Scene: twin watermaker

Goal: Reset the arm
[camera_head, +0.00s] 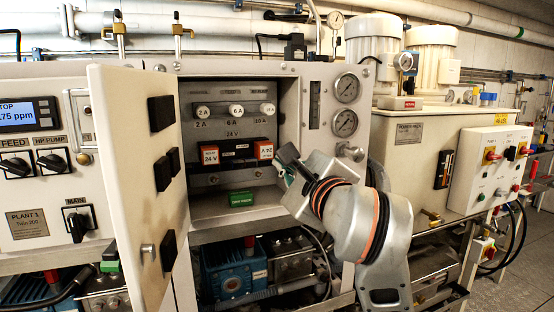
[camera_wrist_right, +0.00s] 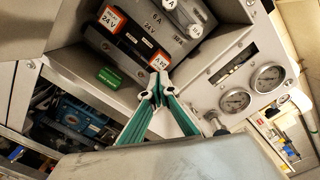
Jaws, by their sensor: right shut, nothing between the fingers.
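My right arm reaches in from the right in the head view, and its gripper (camera_head: 284,164) is at the open electrical cabinet (camera_head: 290,100). In the right wrist view the gripper (camera_wrist_right: 157,84) shows green fingers with pale tips closed together, with nothing between them. The tips appear close to the orange-and-white relay marked A (camera_wrist_right: 158,62) at the right end of the relay row; I cannot tell whether they touch it. This relay also shows in the head view (camera_head: 264,150). A red-and-white 24 V relay (camera_head: 210,155) sits at the left end of the row. My left gripper is not in view.
The cabinet door (camera_head: 135,170) stands open on the left, jutting toward me. A green block (camera_head: 241,199) sits on the cabinet floor. Two gauges (camera_head: 345,105) are right of the opening. A blue pump (camera_head: 235,270) is below. A white control box (camera_head: 492,165) stands at the right.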

